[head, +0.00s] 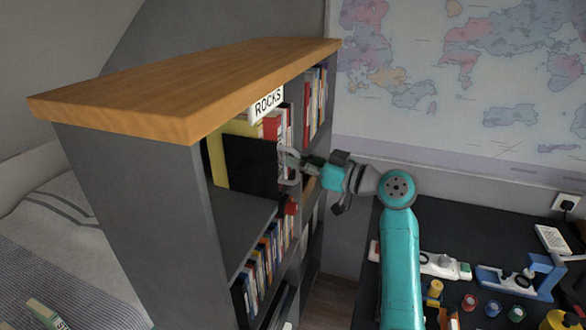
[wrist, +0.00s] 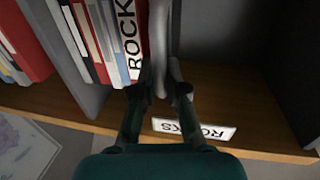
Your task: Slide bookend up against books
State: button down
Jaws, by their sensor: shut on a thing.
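The bookend (head: 250,165) is a dark upright panel on the upper shelf of the grey bookcase. It stands upright in front of the row of books (head: 236,127), with a yellow book showing above and behind it. My gripper (head: 289,166) is at the bookend's front edge and shut on it. In the wrist view, my gripper (wrist: 168,75) closes right beside a white spine reading ROCK (wrist: 128,40), at the end of the book row. Whether the bookend touches the last book cannot be told.
More books (head: 315,100) stand beyond a divider. A dark desk (head: 470,240) with small items is at right.

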dwell(0.3)
jog(key=c, duration=1.2)
grip_release()
jog(key=v, duration=1.2)
jog(key=shift+f, duration=0.1)
